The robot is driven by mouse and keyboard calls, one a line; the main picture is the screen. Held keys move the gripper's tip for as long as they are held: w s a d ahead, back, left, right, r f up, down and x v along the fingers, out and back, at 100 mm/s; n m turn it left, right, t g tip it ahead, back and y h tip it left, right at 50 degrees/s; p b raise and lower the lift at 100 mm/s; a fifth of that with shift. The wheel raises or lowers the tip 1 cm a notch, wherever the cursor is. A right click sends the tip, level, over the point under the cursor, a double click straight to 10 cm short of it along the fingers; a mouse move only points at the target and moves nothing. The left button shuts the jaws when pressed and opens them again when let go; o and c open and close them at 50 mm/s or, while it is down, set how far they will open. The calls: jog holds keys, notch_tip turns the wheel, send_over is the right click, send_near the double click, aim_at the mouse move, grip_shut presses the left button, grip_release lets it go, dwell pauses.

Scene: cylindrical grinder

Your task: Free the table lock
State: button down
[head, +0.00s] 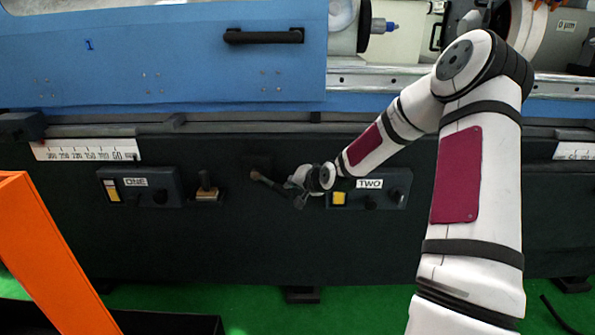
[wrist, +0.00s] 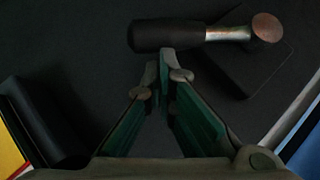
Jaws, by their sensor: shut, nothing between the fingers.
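A lever (head: 265,180) sits on the dark front panel of the machine, between the boxes marked ONE and TWO. It has a copper-coloured hub, a metal rod and a black grip, and it slopes down to the right in the head view. In the wrist view the lever's black grip (wrist: 166,37) lies across the top, with its hub to the right on a dark square plate. No label naming it as the table lock is readable. My gripper (wrist: 167,58) is shut and empty, its fingertips at the grip's lower edge. I cannot tell whether they touch it. It also shows in the head view (head: 299,200).
Box ONE (head: 140,187) and a small upright lever (head: 207,186) are to the left. Box TWO (head: 368,192) is close behind my wrist at the right. A blue door (head: 165,60) is above. An orange object (head: 45,255) stands at the lower left. Green floor shows below.

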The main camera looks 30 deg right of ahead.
aim_at(288, 191)
jog(key=f, duration=0.1)
jog(key=f+m+t+y, duration=0.1)
jog(key=a+f, duration=0.1)
jog(key=shift+w+t, duration=0.25)
jog(key=shift+t, duration=0.05)
jog(key=shift+w+a+f+m+t+y+b, duration=0.25)
jog(key=shift+a+f+m+t+y+b, duration=0.1)
jog(key=shift+f+m+t+y, duration=0.15)
jog(key=shift+w+a+f+m+t+y+b, duration=0.3)
jog(key=shift+f+m+t+b, duration=0.1)
jog(key=shift+f, duration=0.2)
jog(key=shift+w+a+f+b, duration=0.25)
jog(key=shift+w+a+f, duration=0.2)
jog(key=shift+a+f, duration=0.2)
jog(key=shift+w+a+f+b, duration=0.2)
jog(key=shift+w+a+f, duration=0.3)
jog(key=shift+a, duration=0.25)
